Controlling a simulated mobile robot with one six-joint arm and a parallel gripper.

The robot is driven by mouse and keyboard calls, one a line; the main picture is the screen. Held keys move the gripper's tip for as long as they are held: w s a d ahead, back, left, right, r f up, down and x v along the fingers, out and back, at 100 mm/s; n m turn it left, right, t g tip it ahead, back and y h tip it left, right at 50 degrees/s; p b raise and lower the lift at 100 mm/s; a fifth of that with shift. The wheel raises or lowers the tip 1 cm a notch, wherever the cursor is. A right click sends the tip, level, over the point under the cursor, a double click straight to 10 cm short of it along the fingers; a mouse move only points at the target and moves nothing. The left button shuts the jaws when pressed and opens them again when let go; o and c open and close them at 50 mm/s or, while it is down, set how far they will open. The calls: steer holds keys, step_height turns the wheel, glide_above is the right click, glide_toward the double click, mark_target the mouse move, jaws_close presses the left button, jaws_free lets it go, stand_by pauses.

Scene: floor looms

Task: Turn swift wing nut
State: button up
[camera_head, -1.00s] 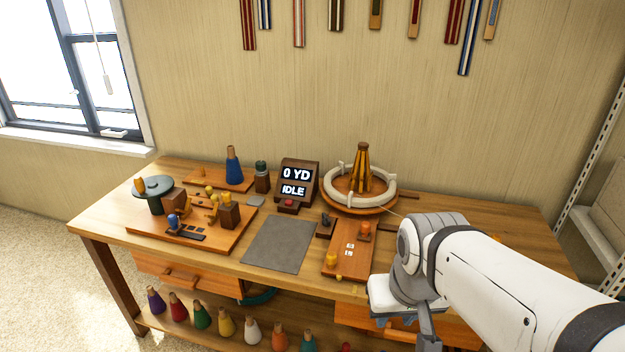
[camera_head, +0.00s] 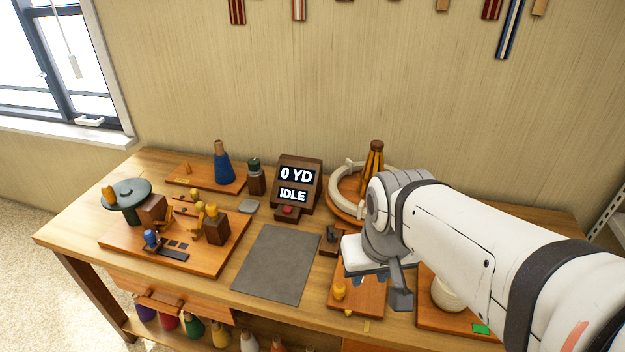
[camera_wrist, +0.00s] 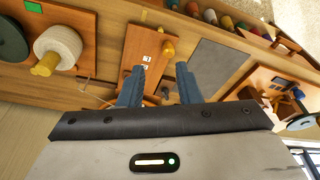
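The swift (camera_head: 345,190), a wooden stand with a white yarn ring and a cone of slats (camera_head: 375,160), stands at the back right of the bench in the head view. My arm hides its right side. I cannot make out a wing nut on it. My gripper (camera_wrist: 158,74) is open and empty in the wrist view, its two blue fingers apart. It hangs above a narrow wooden board (camera_head: 352,299) in front of the swift. A yellow knob (camera_head: 339,289) stands on this board; it also shows beyond the fingers in the wrist view (camera_wrist: 168,49).
A display reading "0 YD IDLE" (camera_head: 296,183) stands left of the swift. A grey mat (camera_head: 276,263) lies clear at the middle. A wooden winder board (camera_head: 185,254) is at the left. A white yarn ball (camera_head: 446,295) sits by my arm at the right.

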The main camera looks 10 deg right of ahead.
steer(key=w+f+n+b, duration=0.1)
steer(key=w+f+b, duration=0.2)
steer(key=w, duration=0.4)
steer(key=w+f+n+b, duration=0.1)
steer(key=w+f+b, duration=0.3)
steer(key=w, duration=0.4)
steer(key=n+t+y+b, duration=0.1)
steer(key=t+b, duration=0.1)
steer(key=b, duration=0.2)
glide_toward(332, 233)
steer(key=f, duration=0.1)
steer(key=x, duration=0.8)
steer(key=shift+w, duration=0.3)
